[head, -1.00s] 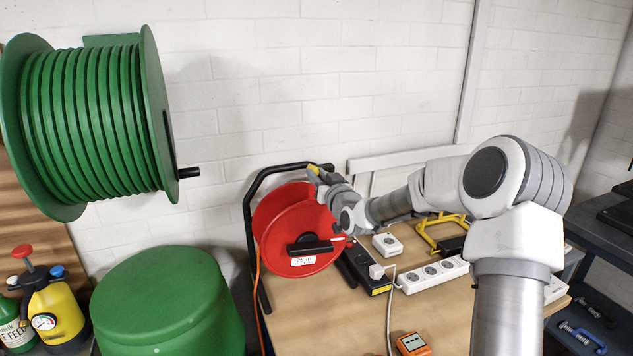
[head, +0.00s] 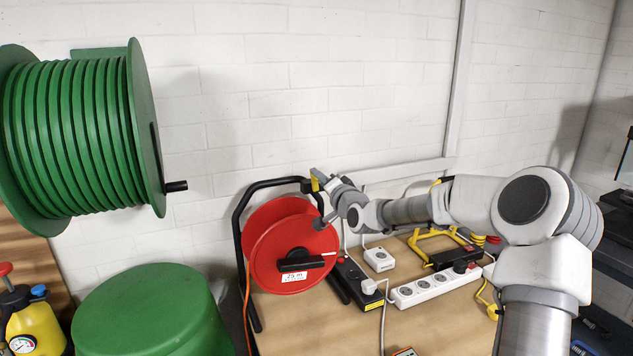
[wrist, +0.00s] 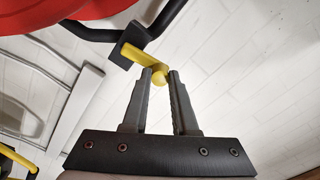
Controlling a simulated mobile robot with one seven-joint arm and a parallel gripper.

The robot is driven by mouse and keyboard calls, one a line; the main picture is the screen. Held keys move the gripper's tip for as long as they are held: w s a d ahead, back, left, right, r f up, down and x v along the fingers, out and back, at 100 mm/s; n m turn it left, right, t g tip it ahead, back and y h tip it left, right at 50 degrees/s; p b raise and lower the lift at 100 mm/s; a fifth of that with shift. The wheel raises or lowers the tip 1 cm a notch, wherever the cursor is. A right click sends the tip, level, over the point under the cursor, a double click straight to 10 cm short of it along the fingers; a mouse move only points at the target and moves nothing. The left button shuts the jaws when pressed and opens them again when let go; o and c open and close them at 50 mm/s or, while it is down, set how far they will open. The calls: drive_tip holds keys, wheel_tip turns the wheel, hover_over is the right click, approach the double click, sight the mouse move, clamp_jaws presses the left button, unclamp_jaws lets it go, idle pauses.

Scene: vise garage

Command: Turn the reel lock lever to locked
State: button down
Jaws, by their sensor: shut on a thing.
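The red cable reel (head: 262,250) hangs in a black tube frame (head: 238,225) at the back of the bench. A small yellow lever (head: 315,184) sits at the top right corner of that frame. In the wrist view the yellow lever (wrist: 140,56) comes out of a black bracket and ends in a round knob. My gripper (wrist: 160,76) has its two fingertips closed on the knob end. In the head view my gripper (head: 319,177) is beside the frame's top corner, and its fingers partly hide the lever.
The bench (head: 340,325) holds a black power strip (head: 352,280), a white power strip (head: 435,287), a white socket box (head: 379,259) and a yellow-handled tool (head: 432,240). The wall is close behind.

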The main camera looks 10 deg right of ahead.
drive_tip(key=shift+d+m, duration=0.35)
drive_tip(key=shift+m, duration=0.45)
drive_tip(key=c, duration=0.7)
unclamp_jaws()
drive_tip(key=shift+w, duration=0.1)
drive_tip(key=s+d, duration=0.1)
drive_tip(key=s, duration=0.4)
drive_tip(key=s+d, duration=0.1)
drive_tip(key=s, duration=0.5)
drive_tip(key=s+d, duration=0.1)
drive_tip(key=s, duration=0.5)
drive_tip(key=shift+s+d, duration=0.1)
drive_tip(key=shift+d, duration=0.15)
drive_tip(key=shift+f, duration=0.1)
